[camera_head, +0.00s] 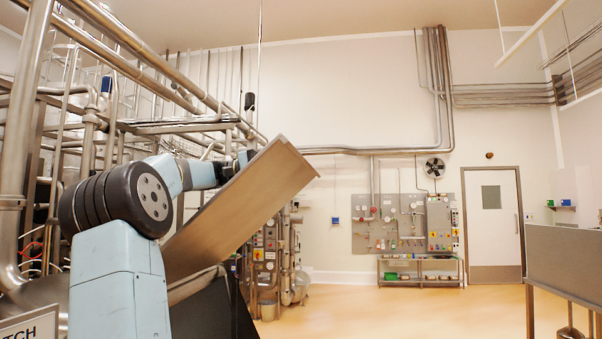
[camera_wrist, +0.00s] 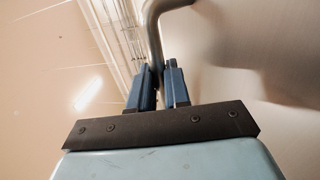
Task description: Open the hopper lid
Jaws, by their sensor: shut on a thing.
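The hopper lid (camera_head: 240,207) is a flat metal panel, tilted steeply up from the hopper (camera_head: 205,308) in the head view. My arm reaches up behind the lid's upper left side, and the lid and arm hide most of my gripper there. In the wrist view my gripper (camera_wrist: 158,85) has its two blue fingers shut on a curved metal handle (camera_wrist: 154,32). The blurred metal surface on the right of the wrist view looks like the lid (camera_wrist: 255,75). The hopper's inside is hidden in the head view.
Pipes and frames (camera_head: 110,90) crowd the left, close behind my arm. A metal cabinet or bin (camera_head: 565,262) stands at the right edge. The floor (camera_head: 400,312) between is clear, back to a tool board (camera_head: 400,222) and a door (camera_head: 493,225).

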